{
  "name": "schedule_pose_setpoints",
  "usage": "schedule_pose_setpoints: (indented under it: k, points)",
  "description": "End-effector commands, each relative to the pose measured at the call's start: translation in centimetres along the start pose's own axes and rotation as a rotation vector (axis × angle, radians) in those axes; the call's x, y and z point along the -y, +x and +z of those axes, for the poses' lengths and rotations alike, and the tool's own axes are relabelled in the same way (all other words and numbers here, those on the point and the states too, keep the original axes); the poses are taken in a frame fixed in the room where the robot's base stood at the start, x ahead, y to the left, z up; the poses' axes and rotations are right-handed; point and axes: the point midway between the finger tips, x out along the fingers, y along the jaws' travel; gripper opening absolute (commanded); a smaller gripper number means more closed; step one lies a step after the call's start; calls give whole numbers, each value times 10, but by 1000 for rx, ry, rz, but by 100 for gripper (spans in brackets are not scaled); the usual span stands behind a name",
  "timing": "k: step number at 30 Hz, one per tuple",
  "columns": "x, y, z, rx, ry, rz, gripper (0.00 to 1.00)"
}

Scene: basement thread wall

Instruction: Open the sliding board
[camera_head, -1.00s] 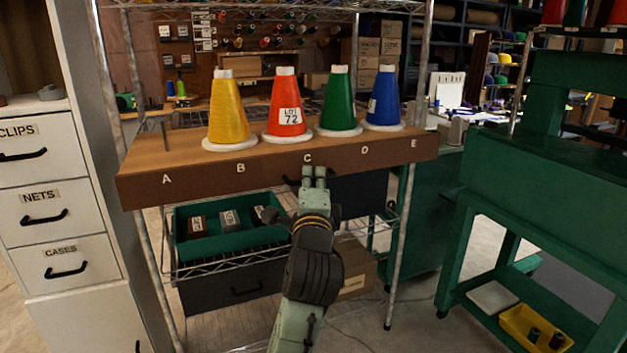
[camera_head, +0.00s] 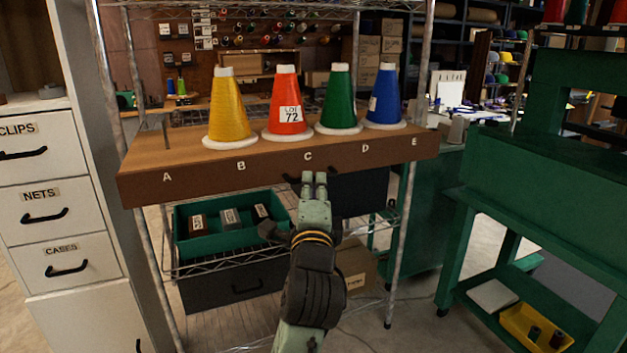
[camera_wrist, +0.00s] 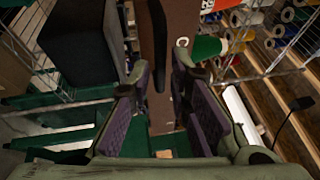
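The sliding board (camera_head: 200,181) is a long brown wooden board on a wire rack, with letters A to E along its front. Yellow (camera_head: 229,112), red (camera_head: 286,105), green (camera_head: 340,102) and blue (camera_head: 385,98) thread cones stand on it. A dark handle shows at its lower front edge below C; the wrist view shows this black handle (camera_wrist: 158,45) beside the brown face. My gripper (camera_head: 314,178) is at the handle, fingertips pointing up at the board. In the wrist view my gripper (camera_wrist: 157,72) is open, with the handle between its fingers; contact cannot be told.
Below the board, a green tray (camera_head: 188,250) holds several small boxes, above a black drawer (camera_head: 246,286). White drawers (camera_head: 45,205) stand at left. A green bench (camera_head: 545,150) stands at right. Open floor lies between rack and bench.

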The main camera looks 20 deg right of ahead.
Motion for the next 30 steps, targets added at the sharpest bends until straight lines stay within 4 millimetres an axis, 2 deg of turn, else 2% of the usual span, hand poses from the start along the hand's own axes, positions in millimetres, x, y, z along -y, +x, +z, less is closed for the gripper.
schedule_pose_setpoints:
  k: [3,9,23,26,29,30]
  points:
    - [0,-20,0,0,-2,0,18]
    - [0,-37,0,1,0,1,18]
    - [0,-38,1,3,-2,-1,18]
    - [7,-38,17,31,-29,-27,18]
    - [26,-41,58,103,-100,-99,18]
    - [37,-44,81,141,-140,-144,18]
